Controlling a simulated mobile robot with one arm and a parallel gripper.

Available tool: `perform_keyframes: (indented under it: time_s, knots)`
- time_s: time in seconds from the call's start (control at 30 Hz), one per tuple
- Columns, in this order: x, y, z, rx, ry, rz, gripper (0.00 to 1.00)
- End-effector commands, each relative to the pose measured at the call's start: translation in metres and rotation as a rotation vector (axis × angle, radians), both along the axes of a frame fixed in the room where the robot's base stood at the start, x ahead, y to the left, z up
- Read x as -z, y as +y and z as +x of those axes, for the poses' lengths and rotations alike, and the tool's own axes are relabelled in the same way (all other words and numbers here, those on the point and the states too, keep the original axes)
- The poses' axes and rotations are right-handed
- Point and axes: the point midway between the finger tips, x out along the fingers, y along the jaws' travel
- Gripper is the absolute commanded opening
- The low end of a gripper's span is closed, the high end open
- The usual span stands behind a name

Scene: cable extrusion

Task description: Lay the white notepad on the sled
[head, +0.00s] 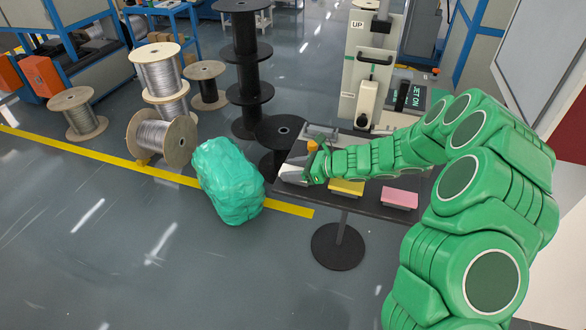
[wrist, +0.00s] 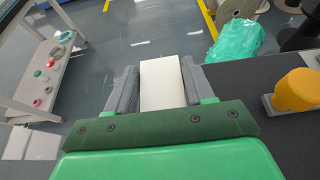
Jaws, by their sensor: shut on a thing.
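My gripper (wrist: 161,85) is shut on the white notepad (wrist: 162,75), which stands out between the two grey fingers in the wrist view. In the head view my gripper (head: 292,174) is at the left edge of a dark table (head: 355,208); the notepad is hard to make out there. A yellow-orange knob-like piece on a grey base (wrist: 297,90) is right of my gripper in the wrist view. It also shows just behind my gripper in the head view (head: 312,147). I cannot tell whether this is the sled; no other sled is clearly visible.
A yellow block (head: 347,187) and a pink block (head: 400,198) lie on the table, beside my arm. A green wrapped bundle (head: 228,180) stands on the floor to the left. Wire spools (head: 160,138) and a black reel stack (head: 246,70) stand behind. Floor at front left is clear.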

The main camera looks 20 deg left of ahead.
Motion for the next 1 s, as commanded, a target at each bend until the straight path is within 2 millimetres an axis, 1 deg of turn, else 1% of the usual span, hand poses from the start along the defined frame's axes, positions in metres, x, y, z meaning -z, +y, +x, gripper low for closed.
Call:
perform_keyframes:
  time_s: [0.03, 0.07, 0.2, 0.63, 0.83, 1.0]
  knots:
    - [0.001, 0.0, 0.0, 0.0, 0.0, 0.0, 0.23]
    - [0.001, 0.0, 0.0, 0.0, 0.0, 0.0, 0.56]
    - [0.001, 0.0, 0.0, 0.0, 0.0, 0.0, 0.77]
    - [0.001, 0.0, 0.0, 0.001, 0.001, 0.0, 0.78]
    - [-0.009, -0.023, 0.001, 0.003, 0.0, 0.0, 0.78]
    - [-0.023, -0.045, -0.001, 0.003, -0.001, -0.001, 0.78]
